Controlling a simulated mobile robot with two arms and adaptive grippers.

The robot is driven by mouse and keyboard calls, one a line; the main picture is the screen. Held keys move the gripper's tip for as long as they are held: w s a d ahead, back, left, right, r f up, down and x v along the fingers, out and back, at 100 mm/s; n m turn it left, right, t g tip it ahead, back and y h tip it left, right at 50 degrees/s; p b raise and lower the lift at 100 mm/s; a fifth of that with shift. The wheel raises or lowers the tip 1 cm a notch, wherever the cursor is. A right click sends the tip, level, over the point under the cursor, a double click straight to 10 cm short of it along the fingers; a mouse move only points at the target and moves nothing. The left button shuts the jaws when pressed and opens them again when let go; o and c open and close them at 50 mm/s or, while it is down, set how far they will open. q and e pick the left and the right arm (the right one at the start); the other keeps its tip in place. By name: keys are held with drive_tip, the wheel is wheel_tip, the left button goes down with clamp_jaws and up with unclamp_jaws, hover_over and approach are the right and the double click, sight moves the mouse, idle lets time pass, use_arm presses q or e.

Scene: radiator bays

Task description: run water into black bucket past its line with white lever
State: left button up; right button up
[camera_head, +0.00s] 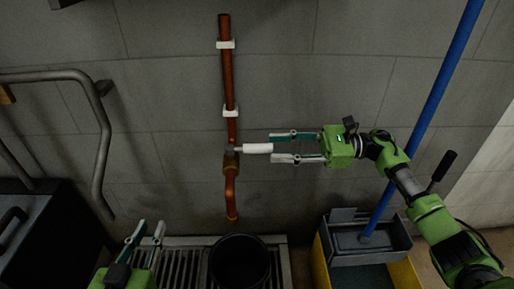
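The white lever (257,148) sticks out to the right, roughly level, from the valve on a copper pipe (228,80) on the wall. The pipe's bent spout (231,205) points down, and no water shows coming from it. The black bucket (240,238) stands upright on a floor grate below the spout. Its inside is dark, so I cannot see its line or any water. My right gripper (272,147) is open, with its fingertips above and below the lever's free end. My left gripper (151,224) is open and empty, low and left of the bucket.
The slatted grate (182,265) runs under the bucket. A yellow and grey mop bucket (325,262) with a blue pole (428,110) stands at the right. A grey bent rail (103,150) and a dark box (45,235) are at the left. Wall space between them is clear.

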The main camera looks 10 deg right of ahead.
sight(247, 148)
drive_tip(key=a, duration=0.2)
drive_tip(key=w+a, duration=0.1)
drive_tip(key=a, duration=0.2)
drive_tip(key=shift+a, duration=0.35)
clamp_jaws()
